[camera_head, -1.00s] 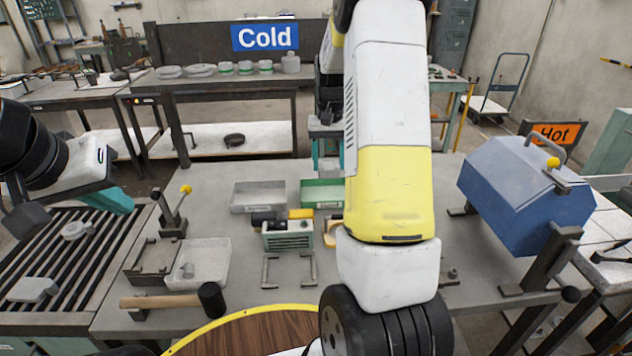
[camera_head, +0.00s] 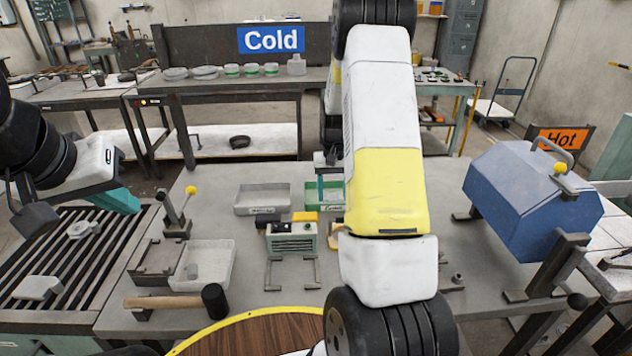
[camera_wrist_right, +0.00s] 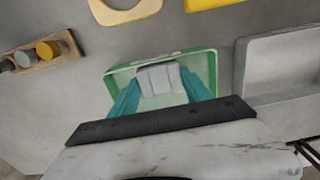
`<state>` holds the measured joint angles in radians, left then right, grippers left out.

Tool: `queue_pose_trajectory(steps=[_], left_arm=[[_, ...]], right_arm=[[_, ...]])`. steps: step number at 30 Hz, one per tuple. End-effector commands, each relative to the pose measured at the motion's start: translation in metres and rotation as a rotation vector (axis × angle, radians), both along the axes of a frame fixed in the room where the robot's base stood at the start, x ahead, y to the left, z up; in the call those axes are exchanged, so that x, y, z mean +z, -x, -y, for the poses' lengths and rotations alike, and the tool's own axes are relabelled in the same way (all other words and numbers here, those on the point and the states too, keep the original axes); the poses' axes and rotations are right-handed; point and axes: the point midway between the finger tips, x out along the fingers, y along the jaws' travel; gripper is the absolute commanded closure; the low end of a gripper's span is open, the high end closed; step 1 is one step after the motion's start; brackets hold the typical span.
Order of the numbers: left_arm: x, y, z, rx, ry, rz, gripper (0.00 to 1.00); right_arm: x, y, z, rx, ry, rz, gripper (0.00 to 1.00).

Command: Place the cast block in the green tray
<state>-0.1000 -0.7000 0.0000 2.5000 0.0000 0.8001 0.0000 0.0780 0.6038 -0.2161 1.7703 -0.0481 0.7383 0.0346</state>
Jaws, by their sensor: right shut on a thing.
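The green tray (camera_wrist_right: 212,72) lies on the grey table. In the head view its left part and labelled front wall (camera_head: 314,206) show, while my right arm hides the rest. My right gripper (camera_wrist_right: 160,92) has its teal fingers shut on a pale grey cast block (camera_wrist_right: 160,78). In the right wrist view the block is over the tray's inside; I cannot tell whether it touches the bottom. The block is not clearly visible in the head view. My left gripper (camera_head: 118,200) is at the left above the slatted rack, its jaw opening unclear.
A grey tray (camera_head: 262,208) stands left of the green one. A small boxy device (camera_head: 292,238), a white tray (camera_head: 215,268) and a mallet (camera_head: 180,302) are nearer. A blue lidded box (camera_head: 530,200) stands at the right. Castings lie on the slatted rack (camera_head: 70,260).

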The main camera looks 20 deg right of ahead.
Motion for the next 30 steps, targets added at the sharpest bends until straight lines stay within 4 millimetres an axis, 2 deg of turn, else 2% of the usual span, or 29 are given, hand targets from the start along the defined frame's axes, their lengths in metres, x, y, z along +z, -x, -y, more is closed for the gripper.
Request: queue_pose_trajectory(steps=[4,5,7,16,20,23,30], left_arm=[[0.000,0.000,0.000,0.000,0.000,0.000,1.00],[0.000,0.000,0.000,0.000,0.000,0.000,1.00],[0.000,0.000,0.000,0.000,0.000,0.000,1.00],[0.000,0.000,0.000,0.000,0.000,0.000,1.00],[0.000,0.000,0.000,0.000,0.000,0.000,1.00],[0.000,0.000,0.000,0.000,0.000,0.000,1.00],[0.000,0.000,0.000,0.000,0.000,0.000,1.00]], right_arm=[[-0.003,0.000,0.000,0.000,0.000,0.000,1.00],[-0.003,0.000,0.000,0.000,0.000,0.000,0.38],[-0.003,0.000,0.000,0.000,0.000,0.000,0.24],[-0.002,0.000,0.000,0.000,0.000,0.000,0.22],[0.005,-0.001,0.000,0.000,0.001,0.002,0.22],[0.020,-0.001,0.000,0.000,0.001,0.005,0.22],[0.072,-0.001,0.000,0.002,0.001,0.005,0.22]])
